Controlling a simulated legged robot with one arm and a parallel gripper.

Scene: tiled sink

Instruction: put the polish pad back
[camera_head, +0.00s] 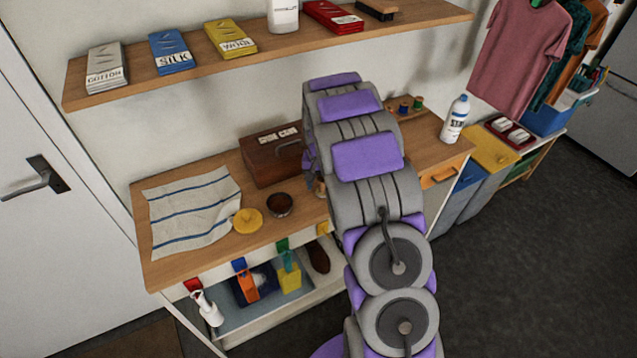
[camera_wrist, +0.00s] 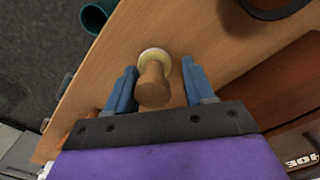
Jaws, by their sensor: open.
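A small round pad with a pale yellow face (camera_wrist: 158,57) and a wooden handle (camera_wrist: 153,86) is on the wooden worktop in the wrist view; I take it to be the polish pad. My gripper (camera_wrist: 158,68) is open, with one blue finger on each side of the handle. I cannot tell whether either finger touches it. In the head view, a small part of the pad (camera_head: 320,188) shows beside my arm, which hides my gripper. A brown wooden box labelled SHOE (camera_head: 272,160) stands behind on the worktop. A dark round tin (camera_head: 279,205) is to the left.
A yellow disc (camera_head: 247,221) and a striped cloth (camera_head: 192,212) lie left of the tin. A shelf (camera_head: 285,43) above holds boxes, a white bottle and a brush. Spools (camera_head: 410,105) and a bottle (camera_head: 455,118) stand at the right. A lower tray (camera_head: 225,320) holds cleaning things.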

